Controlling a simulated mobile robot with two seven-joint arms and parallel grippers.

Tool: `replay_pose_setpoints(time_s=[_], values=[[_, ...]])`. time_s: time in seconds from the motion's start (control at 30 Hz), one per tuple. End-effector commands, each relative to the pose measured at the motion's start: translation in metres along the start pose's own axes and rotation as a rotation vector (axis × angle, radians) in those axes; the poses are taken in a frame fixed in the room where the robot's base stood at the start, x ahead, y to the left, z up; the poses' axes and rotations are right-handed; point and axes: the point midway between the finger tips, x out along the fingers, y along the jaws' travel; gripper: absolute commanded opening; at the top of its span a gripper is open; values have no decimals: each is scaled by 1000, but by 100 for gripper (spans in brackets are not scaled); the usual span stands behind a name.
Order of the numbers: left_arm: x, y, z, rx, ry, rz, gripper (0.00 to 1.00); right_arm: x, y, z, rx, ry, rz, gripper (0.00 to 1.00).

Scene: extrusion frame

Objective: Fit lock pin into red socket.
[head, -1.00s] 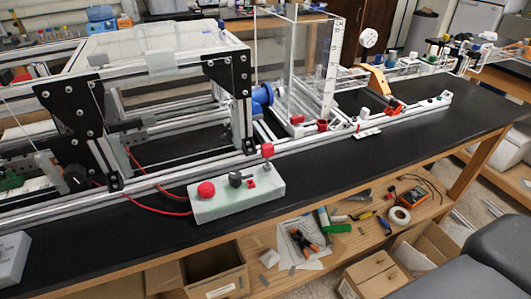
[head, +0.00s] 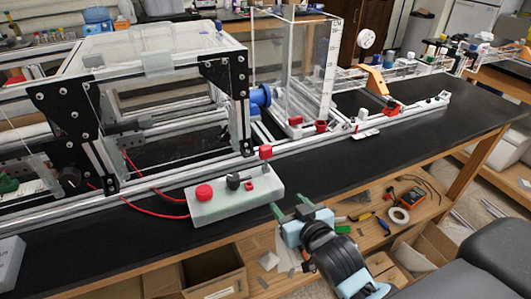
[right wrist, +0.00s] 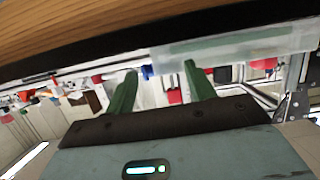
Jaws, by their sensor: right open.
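A pale box (head: 236,207) lies on the black bench top near its front edge. On it are a round red button (head: 204,192), a dark knob (head: 233,181) and a small red block-like part (head: 249,185), possibly the red socket. A red-headed piece (head: 266,152) stands just behind the box, possibly the lock pin; I cannot tell for sure. My right gripper (head: 292,205) is open and empty, in front of the bench edge, right of the box and apart from it. In the right wrist view its green fingers (right wrist: 160,68) are spread, with the box (right wrist: 235,45) beyond. My left gripper is not in view.
An aluminium rail (head: 390,130) runs along the bench behind the box, with a frame of black corner plates (head: 228,75) at left. A clear tank (head: 312,70) stands behind. The black bench surface (head: 400,150) is clear to the right. A lower shelf holds tools and cardboard boxes (head: 215,275).

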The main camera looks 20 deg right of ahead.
Motion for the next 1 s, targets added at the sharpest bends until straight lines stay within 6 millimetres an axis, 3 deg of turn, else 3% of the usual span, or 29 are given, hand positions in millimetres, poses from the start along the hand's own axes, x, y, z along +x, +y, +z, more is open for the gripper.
replay_pose_setpoints(time_s=[0.03,0.1,0.2,0.3,0.5,0.77,1.0], values=[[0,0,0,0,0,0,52,10,-1,-23,3,73,-4,55],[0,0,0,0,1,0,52,18,-2,-49,7,160,-11,55],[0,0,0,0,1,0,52,24,-4,-75,11,248,-20,55],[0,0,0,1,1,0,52,26,-4,-88,13,291,-25,55],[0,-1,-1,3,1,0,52,28,-4,-91,13,299,-26,55],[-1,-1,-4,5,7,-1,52,50,-5,-98,12,300,-26,55],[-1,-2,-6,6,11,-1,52,57,-6,-101,12,299,-26,55]])
